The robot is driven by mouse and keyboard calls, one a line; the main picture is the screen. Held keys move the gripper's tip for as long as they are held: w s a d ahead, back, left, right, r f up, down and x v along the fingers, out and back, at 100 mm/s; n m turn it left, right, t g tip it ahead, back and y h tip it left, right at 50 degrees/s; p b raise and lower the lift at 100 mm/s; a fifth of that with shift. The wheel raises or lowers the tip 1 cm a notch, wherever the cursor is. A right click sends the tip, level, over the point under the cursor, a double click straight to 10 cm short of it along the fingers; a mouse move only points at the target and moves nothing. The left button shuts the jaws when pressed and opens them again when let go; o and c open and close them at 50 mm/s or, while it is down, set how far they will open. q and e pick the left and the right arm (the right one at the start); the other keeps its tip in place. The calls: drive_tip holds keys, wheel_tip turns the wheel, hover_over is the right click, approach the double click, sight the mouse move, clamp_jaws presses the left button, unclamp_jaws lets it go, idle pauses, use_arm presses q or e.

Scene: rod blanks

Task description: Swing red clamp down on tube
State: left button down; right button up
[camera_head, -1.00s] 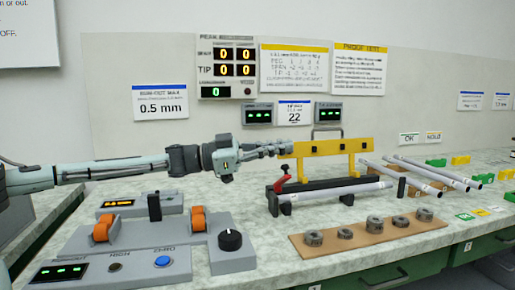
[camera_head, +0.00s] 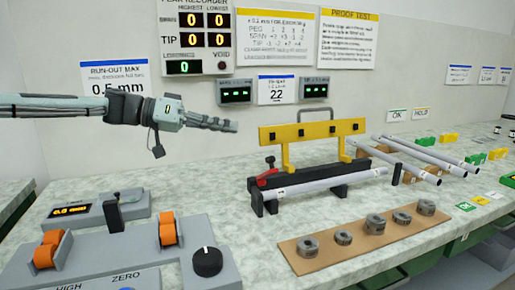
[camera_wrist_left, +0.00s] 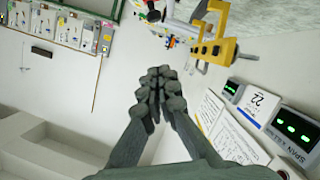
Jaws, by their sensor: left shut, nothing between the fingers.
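The red clamp (camera_head: 267,178) is at the left end of the black cradle (camera_head: 327,190). Its red arm lies low over the left end of the grey tube (camera_head: 325,182), its black knob up; whether it touches the tube is too small to tell. The tube lies along the cradle, below a yellow frame (camera_head: 313,132). My left gripper (camera_head: 232,126) is shut and empty, in the air to the upper left of the clamp, apart from it. Its closed fingers also show in the left wrist view (camera_wrist_left: 158,85). My right gripper is out of view.
A brown board (camera_head: 335,250) with several metal rings lies in front of the cradle. Several loose tubes (camera_head: 415,160) rest at the right. A grey roller stand (camera_head: 190,245) with orange rollers stands at front left. Displays and signs are at the back wall.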

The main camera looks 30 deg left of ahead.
use_arm(q)
drive_tip(key=w+d+f+b, duration=0.1)
drive_tip(key=w+d+f, duration=0.2)
drive_tip(key=d+f, duration=0.2)
drive_tip(key=shift+w+d, duration=0.2)
drive_tip(key=shift+d, duration=0.6)
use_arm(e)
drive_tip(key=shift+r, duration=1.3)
use_arm(q)
drive_tip(key=shift+s+d, duration=0.1)
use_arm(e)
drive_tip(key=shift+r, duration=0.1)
